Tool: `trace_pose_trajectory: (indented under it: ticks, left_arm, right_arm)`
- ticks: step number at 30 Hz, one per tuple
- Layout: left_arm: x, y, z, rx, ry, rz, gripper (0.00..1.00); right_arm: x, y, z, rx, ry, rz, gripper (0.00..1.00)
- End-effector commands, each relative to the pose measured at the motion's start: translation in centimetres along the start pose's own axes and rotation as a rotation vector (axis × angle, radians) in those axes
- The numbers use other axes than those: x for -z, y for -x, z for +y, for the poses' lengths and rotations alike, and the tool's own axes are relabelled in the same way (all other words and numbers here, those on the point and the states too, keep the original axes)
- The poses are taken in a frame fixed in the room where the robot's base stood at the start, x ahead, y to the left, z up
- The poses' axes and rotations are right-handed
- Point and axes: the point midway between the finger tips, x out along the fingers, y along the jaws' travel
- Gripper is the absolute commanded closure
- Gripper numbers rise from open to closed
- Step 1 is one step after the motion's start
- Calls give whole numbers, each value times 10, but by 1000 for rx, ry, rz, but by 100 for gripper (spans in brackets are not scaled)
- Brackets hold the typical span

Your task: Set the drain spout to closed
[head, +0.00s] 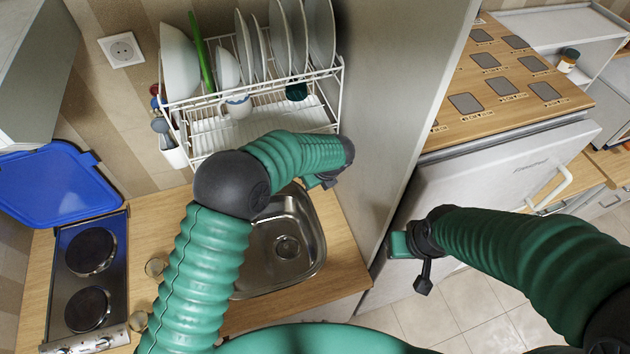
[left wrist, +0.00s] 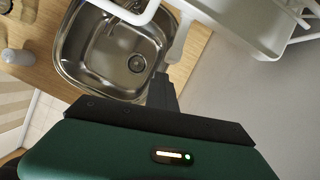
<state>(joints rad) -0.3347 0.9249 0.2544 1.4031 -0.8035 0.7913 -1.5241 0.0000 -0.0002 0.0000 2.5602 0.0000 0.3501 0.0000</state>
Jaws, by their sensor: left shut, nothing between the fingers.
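The sink (head: 312,232) with its round drain (head: 287,247) is in the counter below my left arm. In the left wrist view the sink (left wrist: 75,62) and drain (left wrist: 136,63) show at upper left. A pale spout-like piece (left wrist: 180,40) hangs from the edge of a white tray (left wrist: 232,22), by the sink's rim; I take it for the drain spout. My left gripper (left wrist: 161,80) is shut and empty, its dark tip just below that piece; contact is unclear. In the head view my left arm hides the spout. My right gripper (head: 390,244) is beside the fridge; its fingers are unclear.
A white dish rack (head: 338,85) with plates stands above the sink, close to my left forearm. A hob (head: 88,265) with a raised blue lid (head: 55,185) is at left. The fridge (head: 480,180) and a grey side panel (head: 395,110) bound the right.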

Motion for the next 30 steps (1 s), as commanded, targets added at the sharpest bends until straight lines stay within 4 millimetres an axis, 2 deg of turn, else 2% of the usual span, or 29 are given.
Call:
trace_pose_trajectory:
  ticks: [24, 30]
  left_arm:
    - [1, 1, 0, 1, -1, -1, 99]
    - [2, 2, -1, 1, -2, -2, 73]
  right_arm:
    - [0, 0, 0, 0, 0, 0, 62]
    - [0, 0, 0, 0, 0, 0, 62]
